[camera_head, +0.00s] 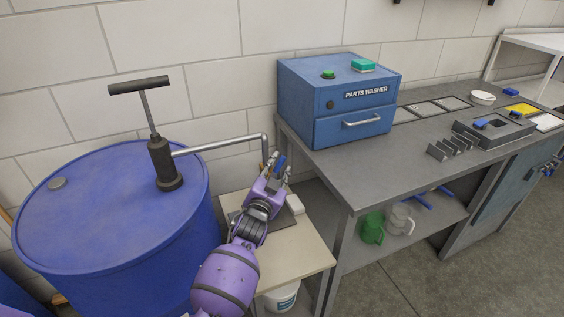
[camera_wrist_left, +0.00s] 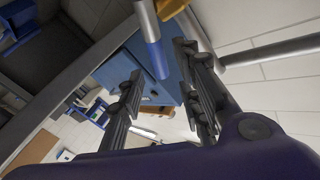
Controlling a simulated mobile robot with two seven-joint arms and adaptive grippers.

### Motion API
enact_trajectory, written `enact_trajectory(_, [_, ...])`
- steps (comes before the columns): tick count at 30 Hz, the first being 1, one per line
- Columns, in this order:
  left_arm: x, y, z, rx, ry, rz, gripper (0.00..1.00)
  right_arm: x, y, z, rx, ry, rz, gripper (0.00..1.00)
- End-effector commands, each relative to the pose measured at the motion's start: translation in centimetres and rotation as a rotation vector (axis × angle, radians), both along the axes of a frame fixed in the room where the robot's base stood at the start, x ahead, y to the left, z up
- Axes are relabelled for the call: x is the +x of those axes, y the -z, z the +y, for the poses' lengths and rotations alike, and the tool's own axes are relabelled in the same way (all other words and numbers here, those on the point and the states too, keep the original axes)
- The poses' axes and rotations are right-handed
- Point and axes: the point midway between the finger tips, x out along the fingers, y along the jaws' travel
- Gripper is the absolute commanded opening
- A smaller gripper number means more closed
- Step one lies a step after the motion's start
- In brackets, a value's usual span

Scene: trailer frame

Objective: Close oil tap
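A blue oil drum (camera_head: 110,215) stands at the left with a dark hand pump (camera_head: 162,165) on its lid. A metal spout pipe (camera_head: 225,145) runs right from the pump and bends down at its end. The tap's blue lever (camera_head: 280,164) shows at my left gripper (camera_head: 274,172); the tap body is mostly hidden. In the left wrist view my left gripper (camera_wrist_left: 160,85) has its fingers apart, with the blue lever (camera_wrist_left: 152,45) and a brass part (camera_wrist_left: 168,8) close by the fingertips. I cannot tell whether they touch. My right gripper is not in view.
A small wooden table (camera_head: 300,255) stands below the tap, with a white bucket (camera_head: 283,297) under it. To the right is a grey workbench (camera_head: 375,165) carrying a blue parts washer (camera_head: 340,100). A green mug (camera_head: 372,228) stands on its lower shelf.

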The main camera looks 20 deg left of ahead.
Motion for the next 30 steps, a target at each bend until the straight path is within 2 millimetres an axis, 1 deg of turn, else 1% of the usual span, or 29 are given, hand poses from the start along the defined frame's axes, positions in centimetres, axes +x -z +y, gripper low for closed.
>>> enact_trajectory(1, [1.0,0.0,0.0,0.000,0.000,-0.001,0.32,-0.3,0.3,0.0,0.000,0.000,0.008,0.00])
enact_trajectory(3, [2.1,0.0,0.1,0.000,0.000,0.001,0.32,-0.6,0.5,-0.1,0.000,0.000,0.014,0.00])
enact_trajectory(6, [3.3,0.1,0.2,0.000,0.000,0.001,0.32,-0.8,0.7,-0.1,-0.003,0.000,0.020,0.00])
enact_trajectory(9, [4.1,0.1,0.2,0.000,0.000,0.001,0.32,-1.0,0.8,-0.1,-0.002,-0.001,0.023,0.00])
enact_trajectory(13, [4.5,0.0,0.2,-0.001,0.000,0.001,0.32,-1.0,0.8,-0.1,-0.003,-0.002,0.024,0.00])
enact_trajectory(19, [4.5,0.0,0.2,-0.001,0.000,0.001,0.32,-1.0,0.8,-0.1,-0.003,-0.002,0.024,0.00])
enact_trajectory(26, [4.5,0.0,0.2,-0.001,0.000,0.001,0.02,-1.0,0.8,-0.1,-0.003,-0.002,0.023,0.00])
enact_trajectory(27, [4.5,0.1,0.2,-0.002,0.000,0.001,0.00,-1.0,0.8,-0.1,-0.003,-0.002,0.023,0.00])
enact_trajectory(30, [4.5,0.1,0.2,-0.002,0.000,0.001,0.00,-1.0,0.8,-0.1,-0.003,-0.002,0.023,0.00])
